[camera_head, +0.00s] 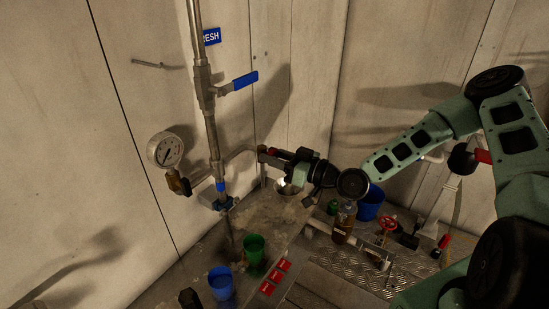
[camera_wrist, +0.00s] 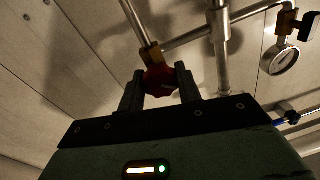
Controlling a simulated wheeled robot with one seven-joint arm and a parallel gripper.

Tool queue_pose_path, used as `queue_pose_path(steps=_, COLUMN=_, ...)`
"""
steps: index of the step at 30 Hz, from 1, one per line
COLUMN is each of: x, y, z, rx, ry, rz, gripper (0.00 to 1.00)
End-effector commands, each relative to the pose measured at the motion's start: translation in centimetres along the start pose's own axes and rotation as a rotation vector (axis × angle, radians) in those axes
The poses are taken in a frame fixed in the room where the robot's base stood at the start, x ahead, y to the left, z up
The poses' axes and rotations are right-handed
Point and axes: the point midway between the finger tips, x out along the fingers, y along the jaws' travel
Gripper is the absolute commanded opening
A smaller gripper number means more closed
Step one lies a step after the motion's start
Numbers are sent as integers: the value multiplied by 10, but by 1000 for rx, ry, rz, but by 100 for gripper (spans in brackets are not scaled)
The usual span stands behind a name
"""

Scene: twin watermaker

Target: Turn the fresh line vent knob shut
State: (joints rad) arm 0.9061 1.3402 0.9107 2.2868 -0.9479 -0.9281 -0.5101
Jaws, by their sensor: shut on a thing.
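The fresh line is a vertical metal pipe (camera_head: 211,130) on the wall, beside a blue sign (camera_head: 211,37) of which "ESH" can be read. A thin branch pipe runs from it to the right, toward my gripper (camera_head: 267,153). In the wrist view the vent knob (camera_wrist: 159,79) is dark red and sits below a brass fitting (camera_wrist: 152,54) at a pipe end. My gripper (camera_wrist: 160,82) is shut on this knob, one finger on each side. In the head view the fingers largely hide the knob. How far it is turned cannot be told.
A blue lever (camera_head: 240,81) sticks out from the pipe above my gripper. A pressure gauge (camera_head: 165,150) is at left. Below stand a green cup (camera_head: 254,249), a blue cup (camera_head: 221,282), a bottle (camera_head: 343,222) and red tags (camera_head: 275,277). A red handwheel (camera_head: 387,224) is at right.

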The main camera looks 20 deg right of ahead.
Motion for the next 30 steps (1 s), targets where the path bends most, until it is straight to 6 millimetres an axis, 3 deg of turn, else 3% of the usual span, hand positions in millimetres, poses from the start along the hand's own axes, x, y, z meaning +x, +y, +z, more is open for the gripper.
queue_pose_path(steps=1, x=0, y=-1, z=0, rx=0, ry=-1, rz=-1, gripper=37)
queue_pose_path(steps=3, x=0, y=0, z=0, rx=0, ry=-1, rz=-1, gripper=55)
queue_pose_path(steps=12, x=-1, y=0, z=0, rx=-1, ry=0, rz=0, gripper=55)
queue_pose_path(steps=16, x=-10, y=1, z=2, rx=-2, ry=-1, rz=2, gripper=55)
queue_pose_path(steps=20, x=-33, y=2, z=4, rx=-2, ry=-2, rz=3, gripper=55)
queue_pose_path(steps=30, x=-114, y=2, z=4, rx=-3, ry=-2, rz=6, gripper=55)
